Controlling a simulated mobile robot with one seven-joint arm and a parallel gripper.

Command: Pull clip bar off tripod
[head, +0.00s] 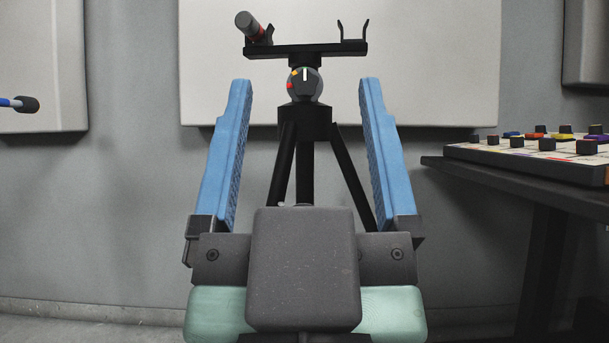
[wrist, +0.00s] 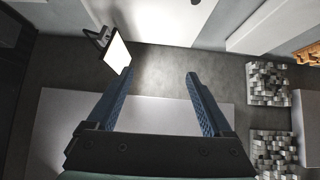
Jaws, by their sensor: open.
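The tripod (head: 305,124) is black and stands upright beyond my gripper, with a round dial on its head. The black clip bar (head: 305,49) lies across its top. The right end carries an upright open clip (head: 354,33), which is empty. My gripper (head: 305,84) is open, its blue fingers wide apart. In the head view the tripod head shows between the fingertips and the bar above them. The gripper also shows in the wrist view (wrist: 158,74), with nothing between the fingers.
A dark table (head: 480,170) at the right carries a panel with several coloured knobs (head: 548,146). A blue rod with a dark tip (head: 25,104) enters at the left. A pale wall panel (head: 440,80) hangs behind the tripod. In the wrist view, blocky panels (wrist: 268,84) lie right.

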